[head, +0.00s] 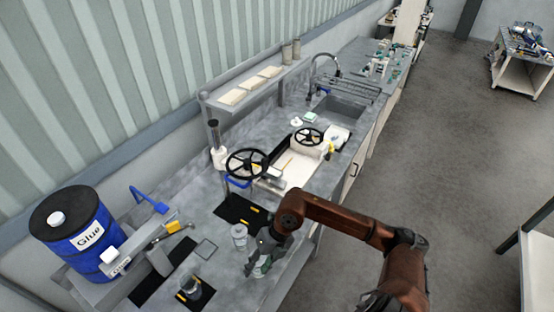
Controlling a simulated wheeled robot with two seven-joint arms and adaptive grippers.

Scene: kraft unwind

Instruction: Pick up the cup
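A light grey, cup-like cylinder (239,236) stands upright on the counter, just left of my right gripper. A darker cup-shaped container (191,288) stands near the counter's front end, on a black mat with yellow marks. I cannot tell which of the two is the task's cup. My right gripper (258,268) points down over the counter beside the light grey cylinder. A small dark green shape shows by its fingers, and I cannot make out whether they are open or hold anything. My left gripper is not in view.
A blue glue drum (78,240) stands at the left, beside a grey dispenser with a yellow part (173,227). A machine with black handwheels (246,163) sits behind my gripper. A sink (340,111) lies farther back. Open floor is at the right.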

